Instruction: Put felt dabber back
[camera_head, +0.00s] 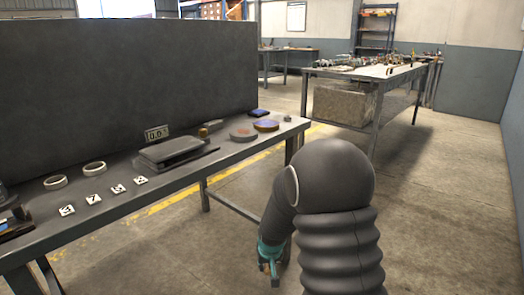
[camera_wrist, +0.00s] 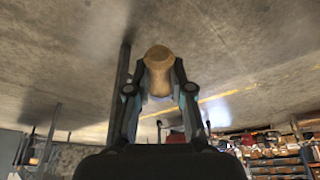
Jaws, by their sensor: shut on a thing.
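My gripper (camera_wrist: 161,84) is shut on a tan, wood-coloured piece with a rounded end, which looks like the felt dabber (camera_wrist: 158,62). The dabber sits between the two fingertips, clear of any surface in the wrist view. In the head view my gripper (camera_head: 271,268) hangs low over the floor, in front of and to the right of the workbench (camera_head: 235,158). The dabber is barely visible there, mostly hidden by the fingers and arm.
On the workbench are white marked tiles (camera_head: 93,198), two pale rings (camera_head: 94,168), a dark flat device (camera_head: 172,150), a display sign (camera_head: 157,133), a small brass-coloured piece (camera_head: 203,132), and round pads (camera_head: 243,134). A dark panel (camera_head: 120,80) stands behind. Another table (camera_head: 365,72) stands beyond open floor.

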